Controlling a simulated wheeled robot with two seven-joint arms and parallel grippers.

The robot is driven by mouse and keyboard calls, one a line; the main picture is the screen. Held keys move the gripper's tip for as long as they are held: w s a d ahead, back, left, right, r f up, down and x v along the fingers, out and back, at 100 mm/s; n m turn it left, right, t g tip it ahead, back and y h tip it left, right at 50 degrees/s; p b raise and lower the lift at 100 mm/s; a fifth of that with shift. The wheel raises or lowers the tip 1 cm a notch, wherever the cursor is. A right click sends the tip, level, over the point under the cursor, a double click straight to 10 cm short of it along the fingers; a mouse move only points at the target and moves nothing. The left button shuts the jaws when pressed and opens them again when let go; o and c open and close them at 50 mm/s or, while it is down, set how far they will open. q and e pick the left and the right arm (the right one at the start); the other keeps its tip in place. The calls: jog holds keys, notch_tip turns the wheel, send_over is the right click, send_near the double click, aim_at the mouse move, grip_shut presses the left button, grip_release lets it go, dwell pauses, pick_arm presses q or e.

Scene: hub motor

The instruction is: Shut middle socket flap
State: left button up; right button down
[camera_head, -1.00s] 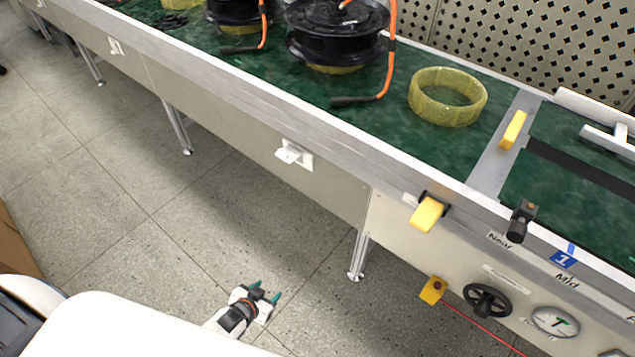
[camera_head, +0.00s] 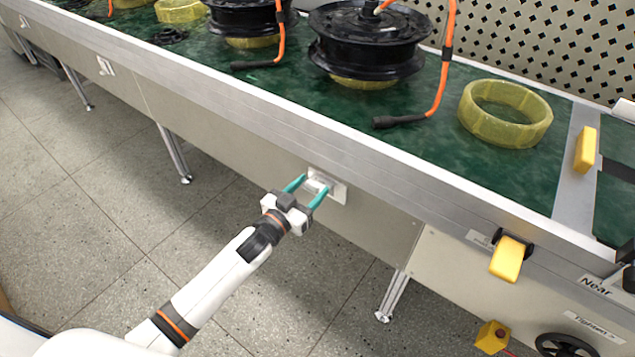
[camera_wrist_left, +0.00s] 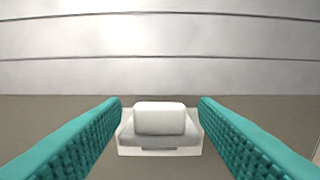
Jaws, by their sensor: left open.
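A white wall socket (camera_head: 338,191) is set in the bench's front panel, with its pale flap sticking out from the plate. In the left wrist view the flap (camera_wrist_left: 160,118) is centred between my fingers, with a gap on each side. My left gripper (camera_head: 316,182) is open, its teal fingertips close to the socket and on either side of the flap. Two more white sockets show farther left on the panel, a nearer one (camera_head: 105,66) and a far one (camera_head: 24,21). My right gripper is not in view.
The bench's metal edge (camera_head: 420,180) runs just above the socket. A yellow latch (camera_head: 509,257) sticks out to the right. Black hub motors (camera_head: 368,45) with orange cables and a yellow ring (camera_head: 505,113) stand on the green top. The floor in front is clear.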

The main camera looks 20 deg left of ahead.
aim_at(311, 188)
pick_arm(q)
jog(key=shift+x, duration=1.8)
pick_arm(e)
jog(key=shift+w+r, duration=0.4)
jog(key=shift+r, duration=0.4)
pick_arm(q)
jog(key=c, duration=1)
jog(key=shift+f+b, duration=0.1)
jog(key=shift+b, duration=0.2)
